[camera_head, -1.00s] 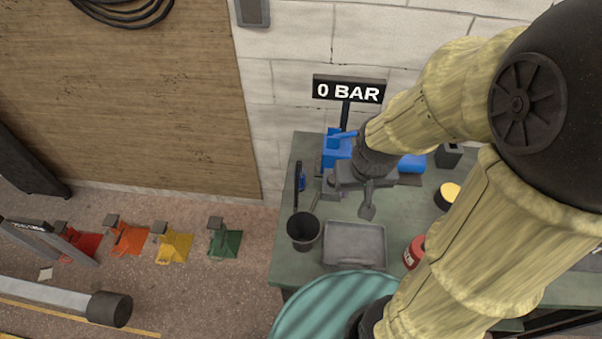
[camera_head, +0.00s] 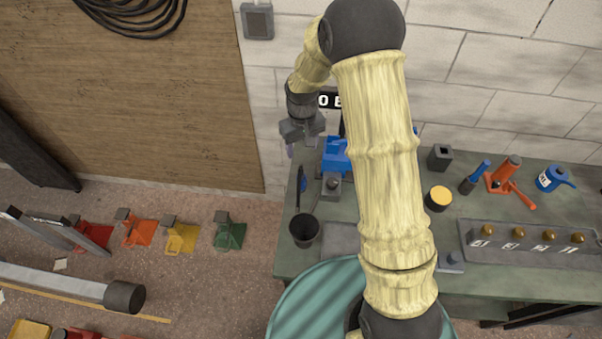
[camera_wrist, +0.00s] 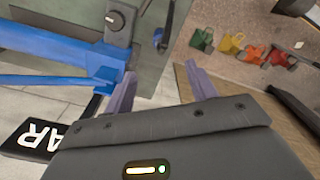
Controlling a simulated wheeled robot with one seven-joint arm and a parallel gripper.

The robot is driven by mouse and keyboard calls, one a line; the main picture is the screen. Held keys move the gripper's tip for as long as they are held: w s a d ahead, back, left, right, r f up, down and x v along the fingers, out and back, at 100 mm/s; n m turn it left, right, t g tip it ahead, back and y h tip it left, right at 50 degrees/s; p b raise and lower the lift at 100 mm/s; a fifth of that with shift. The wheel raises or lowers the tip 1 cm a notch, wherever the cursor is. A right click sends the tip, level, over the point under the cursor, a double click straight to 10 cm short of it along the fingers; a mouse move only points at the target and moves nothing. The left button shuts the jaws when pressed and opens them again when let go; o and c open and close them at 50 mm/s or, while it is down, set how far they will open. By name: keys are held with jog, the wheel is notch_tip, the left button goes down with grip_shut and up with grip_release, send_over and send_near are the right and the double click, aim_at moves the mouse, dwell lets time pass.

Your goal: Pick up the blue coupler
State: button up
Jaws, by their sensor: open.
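A small blue piece (camera_head: 303,185), possibly the blue coupler, is beside a black rod at the left end of the bench. In the wrist view a small blue part (camera_wrist: 159,38) shows beside a black bar, beyond the fingertips; I cannot tell for sure that it is the coupler. My gripper (camera_head: 299,146) is at the bench's back left, left of the blue pump (camera_head: 335,157). In the wrist view my gripper (camera_wrist: 160,88) is open, with nothing between its two purple fingers. The pump's blue bars (camera_wrist: 60,52) are close to the left finger.
A dark cup (camera_head: 304,231) and a grey tray (camera_head: 341,239) are on the bench front. The pressure sign (camera_wrist: 32,140) is near my gripper.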

aim_at(300, 172)
jog(key=shift+w+a+f, duration=0.35)
jog(key=shift+w+a, duration=0.05)
jog(key=shift+a, duration=0.1)
jog(key=shift+f, duration=0.15)
notch_tip(300, 172, down, 12)
jog(key=p, duration=0.4)
jog(key=shift+d+f+p, duration=0.1)
jog(key=shift+p, duration=0.3)
jog(key=shift+d+f+p, duration=0.15)
jog(key=shift+f+p, duration=0.5)
jog(key=shift+d+f+p, duration=0.1)
jog(key=shift+f+p, duration=0.65)
jog(key=shift+f, duration=1.05)
